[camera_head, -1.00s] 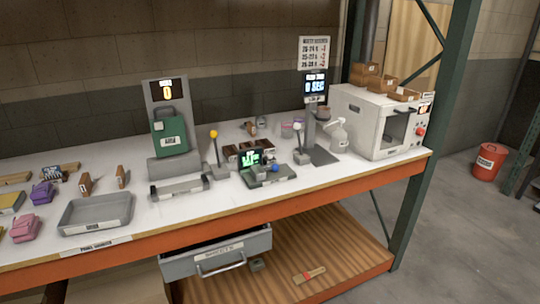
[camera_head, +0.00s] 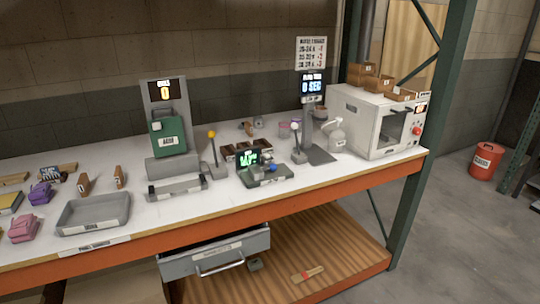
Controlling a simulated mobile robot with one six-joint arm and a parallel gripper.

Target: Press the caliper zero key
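A small dark grey device (camera_head: 265,178) with a lit green display (camera_head: 248,157) and a blue knob or key (camera_head: 273,168) sits on the white bench top, right of centre. I cannot tell for certain that it is the caliper; the markings are too small to read. No other caliper or zero key can be made out. My gripper is not in view.
Levers with yellow (camera_head: 212,134) and white (camera_head: 295,127) knobs stand close to the device. A dispenser with a green container (camera_head: 168,133) stands left, a grey tray (camera_head: 120,212) front left, a white oven (camera_head: 375,120) right. An open drawer (camera_head: 215,252) juts out below.

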